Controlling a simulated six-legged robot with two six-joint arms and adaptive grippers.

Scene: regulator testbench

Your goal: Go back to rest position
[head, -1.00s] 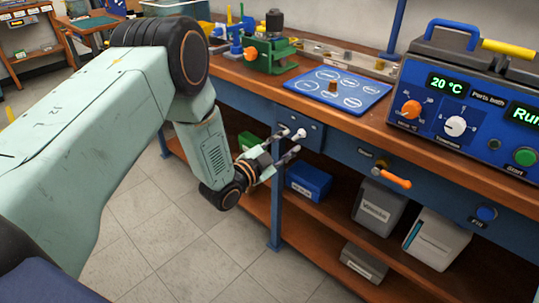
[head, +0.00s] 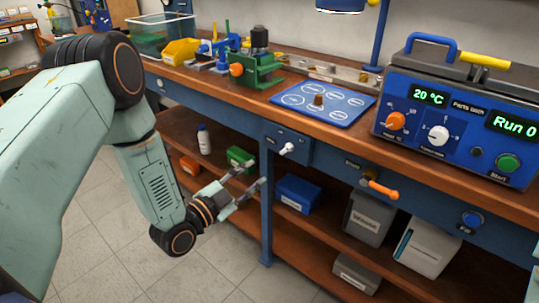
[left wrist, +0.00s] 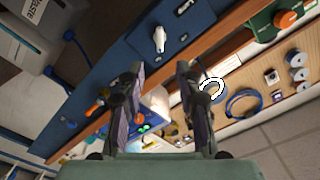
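My left gripper (head: 250,181) hangs in front of the workbench (head: 330,133), below the bench top and left of the white knob (head: 287,148) on its front panel. Its two fingers are apart with nothing between them. In the left wrist view the left gripper (left wrist: 160,75) also shows its fingers spread and empty, with the white knob (left wrist: 159,38) beyond them. My left arm comes in from the left and bends down at the elbow. My right gripper is in neither view.
On the bench stand a blue parts bath (head: 460,125), a blue mat (head: 340,110) with a small brown part, a green vise (head: 262,72) and a yellow bin (head: 180,51). An orange handle (head: 383,190) sticks out in front. The floor at left is clear.

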